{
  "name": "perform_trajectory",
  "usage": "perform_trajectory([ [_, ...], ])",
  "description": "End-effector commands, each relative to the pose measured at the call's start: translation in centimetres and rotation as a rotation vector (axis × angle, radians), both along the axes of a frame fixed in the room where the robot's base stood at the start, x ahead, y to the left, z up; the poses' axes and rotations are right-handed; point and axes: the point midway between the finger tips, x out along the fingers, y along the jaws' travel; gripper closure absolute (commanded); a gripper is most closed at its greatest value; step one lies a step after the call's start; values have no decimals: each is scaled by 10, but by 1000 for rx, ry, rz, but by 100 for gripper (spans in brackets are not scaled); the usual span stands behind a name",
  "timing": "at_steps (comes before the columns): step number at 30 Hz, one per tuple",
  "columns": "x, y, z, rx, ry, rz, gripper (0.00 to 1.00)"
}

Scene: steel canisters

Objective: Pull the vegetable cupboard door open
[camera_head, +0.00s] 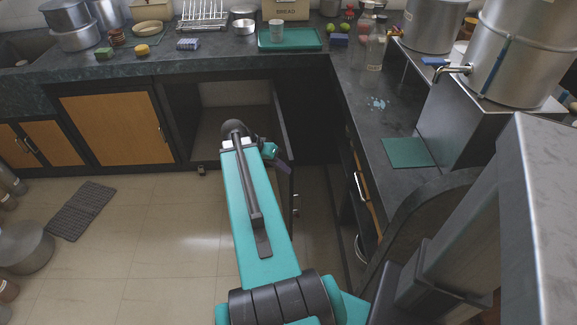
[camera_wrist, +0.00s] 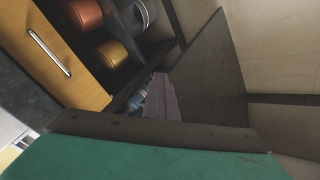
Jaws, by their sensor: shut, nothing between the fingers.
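An open cupboard (camera_head: 222,125) under the back counter shows its interior in the head view. Its dark door (camera_head: 281,125) stands swung out toward me, seen nearly edge-on, partly hidden by my arm. A small metal handle (camera_head: 295,198) shows low beside it. My gripper (camera_head: 285,172) is at the door, mostly hidden behind my arm. No label shows which cupboard holds vegetables.
An orange-fronted unit (camera_wrist: 50,52) with a bar handle and shelves of copper and yellow canisters (camera_wrist: 118,53) stand close in the wrist view. The right counter (camera_head: 372,105) bounds the space. Open tiled floor (camera_head: 165,220) lies left, with a dark mat (camera_head: 80,211).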

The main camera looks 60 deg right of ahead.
Motion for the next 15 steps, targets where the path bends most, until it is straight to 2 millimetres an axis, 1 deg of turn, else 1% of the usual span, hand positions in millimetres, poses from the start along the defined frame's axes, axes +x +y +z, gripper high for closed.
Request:
perform_trajectory([
  [1,13,-15,5,-40,-23,34,100],
  [10,13,-14,5,-38,-22,32,100],
  [15,17,-8,6,-33,-18,28,100],
])
